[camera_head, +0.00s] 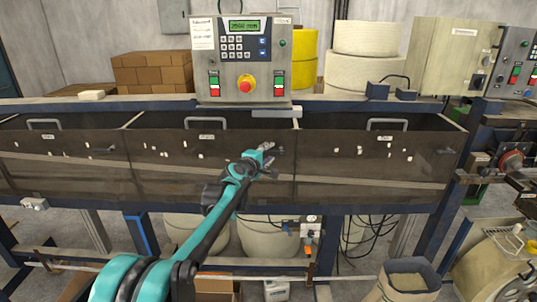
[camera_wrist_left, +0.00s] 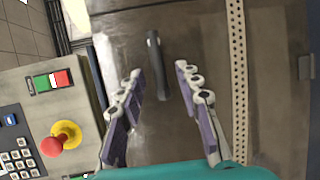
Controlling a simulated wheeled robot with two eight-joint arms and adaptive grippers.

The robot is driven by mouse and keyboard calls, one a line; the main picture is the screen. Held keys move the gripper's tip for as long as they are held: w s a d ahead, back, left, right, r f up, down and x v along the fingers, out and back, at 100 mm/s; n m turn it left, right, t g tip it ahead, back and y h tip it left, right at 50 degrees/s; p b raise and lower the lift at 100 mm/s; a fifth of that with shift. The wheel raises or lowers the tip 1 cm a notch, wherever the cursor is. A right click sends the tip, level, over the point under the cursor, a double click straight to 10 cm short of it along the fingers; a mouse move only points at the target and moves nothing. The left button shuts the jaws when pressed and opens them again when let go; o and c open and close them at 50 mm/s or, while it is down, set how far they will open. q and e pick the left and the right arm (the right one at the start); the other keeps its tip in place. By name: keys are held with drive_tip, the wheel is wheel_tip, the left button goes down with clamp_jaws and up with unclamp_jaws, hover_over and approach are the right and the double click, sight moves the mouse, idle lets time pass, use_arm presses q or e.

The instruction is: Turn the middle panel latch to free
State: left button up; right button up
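The middle panel (camera_head: 215,165) is a brown, worn sheet with a handle and a small label at its top edge. Its latch, a dark narrow bar (camera_wrist_left: 157,65), stands out from the panel face in the left wrist view. In the head view the latch is mostly hidden by my left gripper (camera_head: 266,156), at the panel's right side. My left gripper (camera_wrist_left: 160,73) is open, with purple-padded fingers on either side of the latch. A gap shows between each finger and the bar. My right gripper is in neither view.
A control box (camera_head: 246,62) with a red knob stands above the middle panel, close to the gripper in the wrist view. The left panel (camera_head: 60,160) and right panel (camera_head: 365,165) adjoin it. Below are pale buckets (camera_head: 268,240) and cables.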

use_arm(q)
clamp_jaws()
